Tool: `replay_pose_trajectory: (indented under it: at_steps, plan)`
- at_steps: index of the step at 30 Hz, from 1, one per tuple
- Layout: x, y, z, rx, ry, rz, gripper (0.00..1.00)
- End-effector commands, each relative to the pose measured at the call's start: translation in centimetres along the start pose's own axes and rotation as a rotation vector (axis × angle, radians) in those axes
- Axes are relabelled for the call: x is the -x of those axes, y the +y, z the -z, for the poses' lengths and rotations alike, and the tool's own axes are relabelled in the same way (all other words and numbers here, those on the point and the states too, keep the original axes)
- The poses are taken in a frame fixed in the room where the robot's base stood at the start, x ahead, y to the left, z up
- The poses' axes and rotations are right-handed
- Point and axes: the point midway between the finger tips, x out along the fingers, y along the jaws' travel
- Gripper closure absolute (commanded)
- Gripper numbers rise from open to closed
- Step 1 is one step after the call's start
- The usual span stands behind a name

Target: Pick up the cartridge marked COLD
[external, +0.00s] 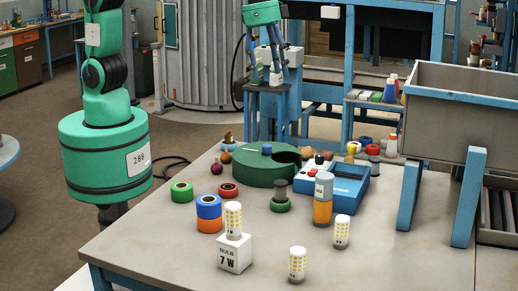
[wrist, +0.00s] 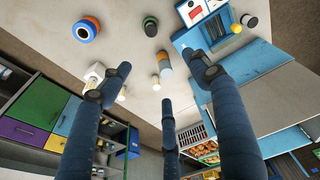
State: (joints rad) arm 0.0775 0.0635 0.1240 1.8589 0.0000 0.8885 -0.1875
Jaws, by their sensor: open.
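I cannot read the word COLD on anything in these frames. A grey-and-orange upright cylinder (external: 323,210) with a small pale label stands near the middle of the table; it also shows in the wrist view (wrist: 165,66). Several white bulbs with yellow dots are near it: one at the front edge (external: 297,265), one to the right (external: 342,232), and one on the white BULB 7 W box (external: 234,255). My gripper (wrist: 162,82) has its three dark blue fingers spread, above the table and empty.
A blue-and-orange stack (external: 209,208), a green ring with a dark spool (external: 280,195), a green round block (external: 262,170) and a blue device (external: 345,185) are close by. A grey bin (external: 465,105) on blue legs stands at right. The table's front right is clear.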

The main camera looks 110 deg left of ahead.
Motion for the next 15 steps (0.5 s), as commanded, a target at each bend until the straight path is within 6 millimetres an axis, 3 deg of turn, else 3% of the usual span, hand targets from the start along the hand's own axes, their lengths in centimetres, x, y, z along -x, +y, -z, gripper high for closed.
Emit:
replay_pose_trajectory:
  at_steps: [6, 15]
  plan:
    - [-4.1, 1.6, 4.0, 0.016, -0.045, 0.007, 0.38]
    - [-10.9, 3.8, 8.3, 0.039, -0.103, 0.019, 0.38]
